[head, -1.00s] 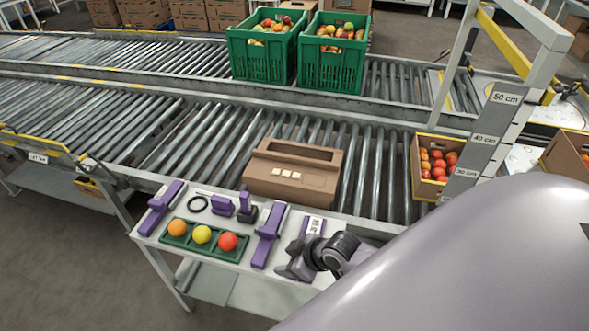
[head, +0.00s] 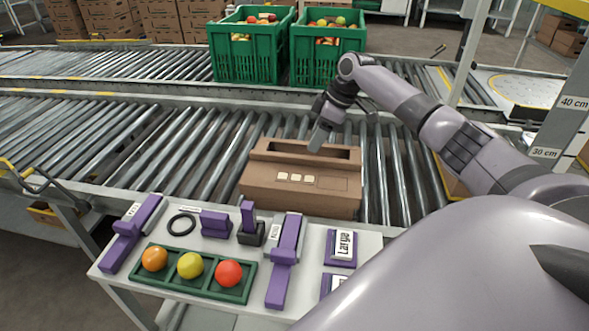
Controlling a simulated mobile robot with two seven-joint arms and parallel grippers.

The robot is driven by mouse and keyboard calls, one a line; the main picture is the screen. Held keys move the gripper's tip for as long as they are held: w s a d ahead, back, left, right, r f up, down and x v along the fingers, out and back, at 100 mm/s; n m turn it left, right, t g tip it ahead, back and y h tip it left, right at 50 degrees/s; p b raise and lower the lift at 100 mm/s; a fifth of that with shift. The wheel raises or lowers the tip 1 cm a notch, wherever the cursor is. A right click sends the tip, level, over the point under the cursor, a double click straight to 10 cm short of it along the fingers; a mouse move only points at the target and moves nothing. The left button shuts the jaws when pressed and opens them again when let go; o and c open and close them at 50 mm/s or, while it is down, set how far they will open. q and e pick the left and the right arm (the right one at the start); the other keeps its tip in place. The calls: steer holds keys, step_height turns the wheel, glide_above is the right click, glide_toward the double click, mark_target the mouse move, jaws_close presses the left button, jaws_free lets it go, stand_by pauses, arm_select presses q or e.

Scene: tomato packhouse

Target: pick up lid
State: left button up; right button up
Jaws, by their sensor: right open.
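A brown cardboard piece (head: 300,205) sits on the near roller conveyor in the middle of the head view. It has a long slot along its far top side and three pale squares on its front face. It looks like the lid, but I cannot tell whether it is a lid alone or a lidded box. My right gripper (head: 319,140) is open and points down over the slot's middle. It overlaps the slot in the picture; whether it touches the cardboard cannot be told. My left gripper is not in view.
Green crates (head: 327,58) of produce stand on the far conveyor. Rollers left of the cardboard are clear.

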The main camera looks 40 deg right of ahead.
mark_target(306, 157)
steer(key=shift+w+f, duration=0.25)
steer(key=shift+f, duration=0.25)
steer(key=b+x, duration=0.2)
steer(key=x, duration=0.2)
steer(key=shift+w+f, duration=0.1)
steer(key=shift+f, duration=0.3)
steer(key=shift+w+a+f, duration=0.1)
steer(key=shift+w+f, duration=0.1)
steer(key=shift+f, duration=0.2)
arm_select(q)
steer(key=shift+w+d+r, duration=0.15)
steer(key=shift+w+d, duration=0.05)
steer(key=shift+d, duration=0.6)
arm_select(e)
jaws_close()
